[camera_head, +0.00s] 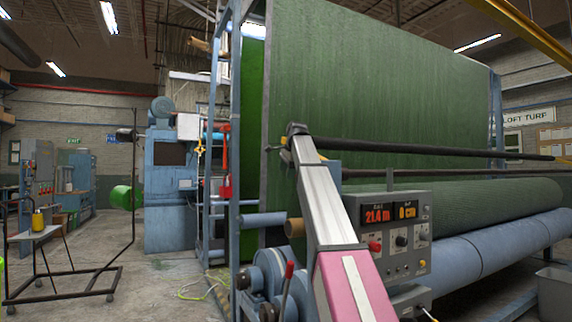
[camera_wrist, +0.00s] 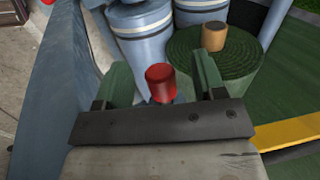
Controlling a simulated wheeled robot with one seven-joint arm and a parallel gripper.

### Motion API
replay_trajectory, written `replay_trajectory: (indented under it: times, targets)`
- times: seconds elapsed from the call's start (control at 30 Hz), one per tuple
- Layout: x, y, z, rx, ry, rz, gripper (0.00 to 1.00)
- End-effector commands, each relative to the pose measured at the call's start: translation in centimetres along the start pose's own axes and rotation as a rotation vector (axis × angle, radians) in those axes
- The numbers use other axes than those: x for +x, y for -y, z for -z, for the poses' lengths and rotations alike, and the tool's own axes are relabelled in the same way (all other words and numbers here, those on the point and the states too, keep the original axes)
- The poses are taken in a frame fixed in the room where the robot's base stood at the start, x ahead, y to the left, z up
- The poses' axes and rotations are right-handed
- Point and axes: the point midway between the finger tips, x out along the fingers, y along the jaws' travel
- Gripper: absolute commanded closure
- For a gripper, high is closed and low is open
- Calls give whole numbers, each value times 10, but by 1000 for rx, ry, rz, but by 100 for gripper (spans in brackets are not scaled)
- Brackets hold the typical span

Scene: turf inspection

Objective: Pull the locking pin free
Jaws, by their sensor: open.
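In the wrist view, a red cylindrical knob (camera_wrist: 160,84), which looks like the head of the locking pin, stands between the two green fingers of my gripper (camera_wrist: 162,66). My gripper is open, with a visible gap between the knob and each finger. The knob's lower end and whatever it sits in are hidden behind the dark gripper bar. In the head view my arm reaches up across the middle of the picture, and the knob between the fingers cannot be made out there.
Blue rollers (camera_wrist: 145,40) and a green turf roll (camera_wrist: 225,68) with a brown core (camera_wrist: 214,36) lie just beyond my fingers. A control box (camera_head: 397,236) with red displays stands right of my arm. Open floor (camera_head: 150,290) lies to the left.

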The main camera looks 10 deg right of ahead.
Motion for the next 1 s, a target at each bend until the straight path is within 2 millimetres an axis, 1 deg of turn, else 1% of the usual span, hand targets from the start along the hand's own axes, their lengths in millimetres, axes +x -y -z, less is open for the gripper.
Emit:
replay_trajectory:
  times: [0.13,0.37,0.4,0.47,0.5,0.57,0.6,0.63,0.67,0.7,1.0]
  targets:
    - [6,0,0,0,0,0,37]
    - [6,0,0,0,0,0,37]
    - [6,0,0,0,0,0,40]
    - [6,0,0,0,0,0,59]
    - [6,0,0,0,0,0,72]
    - [6,0,0,0,0,0,92]
    - [6,0,0,0,0,0,96]
    - [6,0,0,0,0,0,96]
    - [6,0,0,0,0,0,76]
    - [6,0,0,0,0,0,89]
    - [6,0,-4,-1,0,0,90]
